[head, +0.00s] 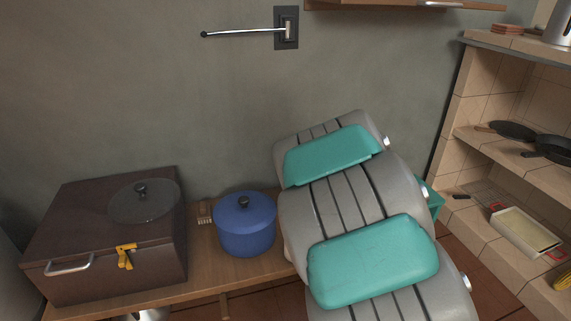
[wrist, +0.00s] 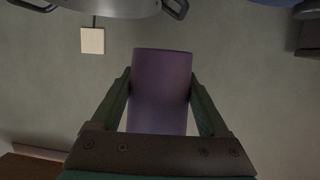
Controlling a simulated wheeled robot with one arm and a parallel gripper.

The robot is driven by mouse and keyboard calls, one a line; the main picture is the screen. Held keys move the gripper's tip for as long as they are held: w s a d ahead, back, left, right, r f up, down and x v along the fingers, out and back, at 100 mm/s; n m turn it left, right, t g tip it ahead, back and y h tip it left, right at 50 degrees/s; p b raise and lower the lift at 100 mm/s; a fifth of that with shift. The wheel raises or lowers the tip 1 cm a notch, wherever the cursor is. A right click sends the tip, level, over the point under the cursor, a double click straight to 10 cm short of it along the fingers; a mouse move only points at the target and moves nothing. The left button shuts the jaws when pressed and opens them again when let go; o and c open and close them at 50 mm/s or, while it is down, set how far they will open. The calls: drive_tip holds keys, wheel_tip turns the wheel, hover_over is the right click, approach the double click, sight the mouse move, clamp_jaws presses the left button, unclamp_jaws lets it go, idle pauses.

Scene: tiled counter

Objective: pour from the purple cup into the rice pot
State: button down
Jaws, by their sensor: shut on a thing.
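The purple cup (wrist: 162,95) is in the wrist view, between the two green fingers of my gripper (wrist: 160,76). My gripper is shut on it. The cup's inside and contents do not show. A grey metal pot (wrist: 115,8) with a dark side handle is cut off by the top edge of the wrist view, apart from the cup. I cannot tell for sure that it is the rice pot. In the head view my arm hides the cup and most of my gripper. A blue lidded pot (head: 246,225) stands on the wooden counter, left of my arm.
A dark brown box (head: 95,255) with a glass lid (head: 144,203) on top and a yellow clip (head: 126,256) stands at the left. A wall arm (head: 250,33) sticks out above. Tiled shelves (head: 500,170) with pans are at the right.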

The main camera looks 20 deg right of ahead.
drive_tip(key=s+d+f+m+g+h+b, duration=0.1)
drive_tip(key=s+d+f+m+h+b, duration=0.2)
drive_tip(key=d, duration=0.6)
drive_tip(key=s+d+f+m+g+h+b, duration=0.1)
drive_tip(key=d+f+m+h+b, duration=0.2)
drive_tip(key=d, duration=0.5)
drive_tip(key=shift+w+a+r+n+g+h+p, duration=0.15)
drive_tip(key=shift+w+a+n+g+h, duration=0.2)
drive_tip(key=shift+w, duration=0.35)
drive_tip(key=shift+w+a+r+n+g+h+p, duration=0.1)
drive_tip(key=shift+w+a+r+n+g, duration=0.1)
drive_tip(key=shift+w+a+n+g, duration=0.35)
drive_tip(key=shift+w+a+r+n+g+h+p, duration=0.2)
drive_tip(key=shift+w+g+h, duration=0.1)
drive_tip(key=shift+w, duration=0.55)
drive_tip(key=shift+r+n+g+h, duration=0.15)
drive_tip(key=shift+n+g+h, duration=0.2)
drive_tip(key=shift+n+g, duration=0.8)
drive_tip(key=shift+r+g, duration=0.25)
drive_tip(key=shift+r, duration=0.1)
drive_tip(key=shift+s+d+r+n+g+h, duration=0.1)
drive_tip(key=shift+s+d+n+g+h, duration=0.15)
drive_tip(key=shift+n+g, duration=0.3)
drive_tip(key=shift+s+r+n+g+h, duration=0.1)
drive_tip(key=shift+n+g+h, duration=0.3)
drive_tip(key=shift+n, duration=0.2)
